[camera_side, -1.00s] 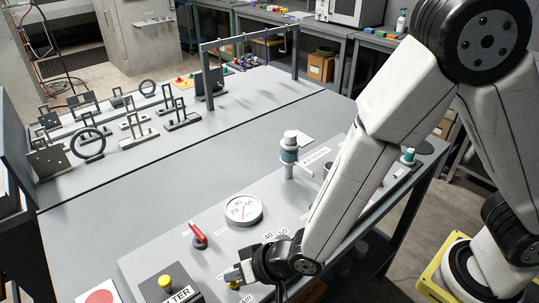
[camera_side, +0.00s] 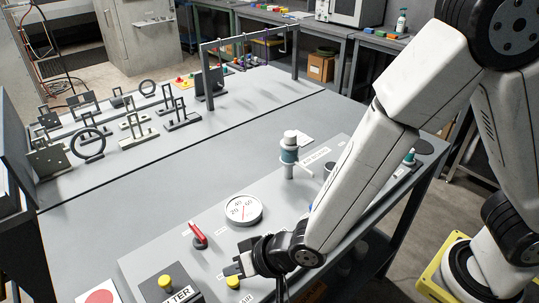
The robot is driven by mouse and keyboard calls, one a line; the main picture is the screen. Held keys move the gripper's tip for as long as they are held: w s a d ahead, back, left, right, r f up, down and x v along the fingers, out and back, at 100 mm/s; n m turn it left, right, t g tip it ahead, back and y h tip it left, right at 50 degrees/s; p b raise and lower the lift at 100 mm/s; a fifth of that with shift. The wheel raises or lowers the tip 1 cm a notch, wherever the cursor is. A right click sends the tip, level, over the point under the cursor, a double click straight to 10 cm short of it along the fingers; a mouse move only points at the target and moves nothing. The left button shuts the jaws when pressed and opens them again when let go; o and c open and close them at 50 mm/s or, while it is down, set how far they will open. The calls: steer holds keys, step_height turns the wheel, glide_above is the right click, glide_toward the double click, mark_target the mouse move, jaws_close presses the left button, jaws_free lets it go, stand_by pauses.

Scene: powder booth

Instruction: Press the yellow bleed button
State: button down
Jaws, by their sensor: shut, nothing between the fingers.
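Two yellow buttons show at the bottom of the side view. One yellow button (camera_side: 233,282) sits on the grey panel just below my gripper (camera_side: 234,269) in the picture. The other yellow button (camera_side: 165,281) stands on a dark box (camera_side: 180,294) with a partly visible label ending in "TER". I cannot read which one is marked bleed. My gripper is shut and empty, its fingertips pointing left, close to the first button. A small gap seems to show between them, but the angle makes contact hard to judge.
A red-handled lever (camera_side: 198,236) and a round white gauge (camera_side: 244,210) stand on the panel behind my gripper. A teal-banded valve (camera_side: 289,155) rises farther back. A red disc on a white plate (camera_side: 99,297) lies lower left. The grey table beyond has free room.

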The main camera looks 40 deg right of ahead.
mark_target(237, 281)
steer(key=shift+r, duration=2.15)
steer(key=shift+d, duration=0.1)
steer(key=s+d+n+g+h, duration=0.1)
steer(key=s+d+g+h, duration=0.1)
steer(key=d, duration=1.2)
steer(key=s+d+g+h, duration=0.2)
steer(key=d+h, duration=0.1)
steer(key=d, duration=1.1)
steer(key=shift+d+r+n+g, duration=0.3)
steer(key=shift+r+n+g, duration=0.05)
steer(key=shift+n+g, duration=0.05)
